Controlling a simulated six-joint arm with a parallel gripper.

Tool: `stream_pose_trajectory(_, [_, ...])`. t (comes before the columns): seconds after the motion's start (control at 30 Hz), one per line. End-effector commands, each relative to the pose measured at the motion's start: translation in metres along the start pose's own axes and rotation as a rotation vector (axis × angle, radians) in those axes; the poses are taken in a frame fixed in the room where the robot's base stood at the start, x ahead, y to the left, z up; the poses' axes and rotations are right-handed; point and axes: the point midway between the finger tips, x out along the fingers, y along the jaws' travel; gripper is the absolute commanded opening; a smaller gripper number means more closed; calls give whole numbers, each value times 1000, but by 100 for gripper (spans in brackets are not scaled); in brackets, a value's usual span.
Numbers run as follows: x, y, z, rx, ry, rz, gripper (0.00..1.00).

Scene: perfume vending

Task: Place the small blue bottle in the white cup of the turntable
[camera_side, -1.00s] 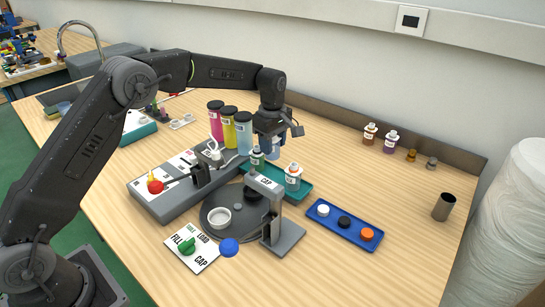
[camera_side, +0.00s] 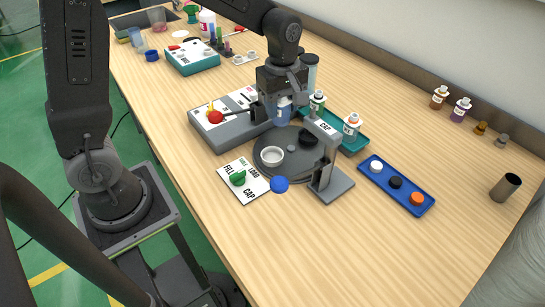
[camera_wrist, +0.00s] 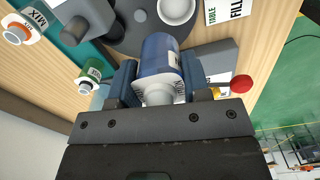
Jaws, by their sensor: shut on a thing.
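My gripper (camera_wrist: 159,92) is shut on the small blue bottle (camera_wrist: 160,55), which has a white neck and a pale label. In the side view my gripper (camera_side: 283,92) holds the blue bottle (camera_side: 283,115) upright near the back edge of the dark round turntable (camera_side: 290,172). I cannot tell how high it is above the surface. The white cup (camera_side: 271,157) is on the front left of the turntable, and its opening looks empty. The white cup also shows at the top of the wrist view (camera_wrist: 176,10), beyond the bottle.
The grey CAP post (camera_side: 325,160) stands at the turntable's right. A teal tray (camera_side: 350,145) holds bottles labelled MIX behind it. A grey station (camera_side: 215,130) with a red-ball lever (camera_side: 216,117) is at the left. A blue tray (camera_side: 410,200) holds caps at the right.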

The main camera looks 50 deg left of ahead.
Motion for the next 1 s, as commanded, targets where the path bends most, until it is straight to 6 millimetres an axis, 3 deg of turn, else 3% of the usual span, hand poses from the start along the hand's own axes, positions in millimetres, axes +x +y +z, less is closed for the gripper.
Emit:
stream_pose_trajectory(0.1, [3, -18, 3, 7, 0, 0, 20])
stream_pose_trajectory(0.23, [12, -25, 4, 10, -1, -3, 20])
stream_pose_trajectory(0.5, [59, -27, 4, 10, -1, -5, 20])
stream_pose_trajectory(0.83, [97, -27, 4, 9, -1, -6, 20])
stream_pose_trajectory(1.0, [106, -26, 4, 9, 0, -1, 20])
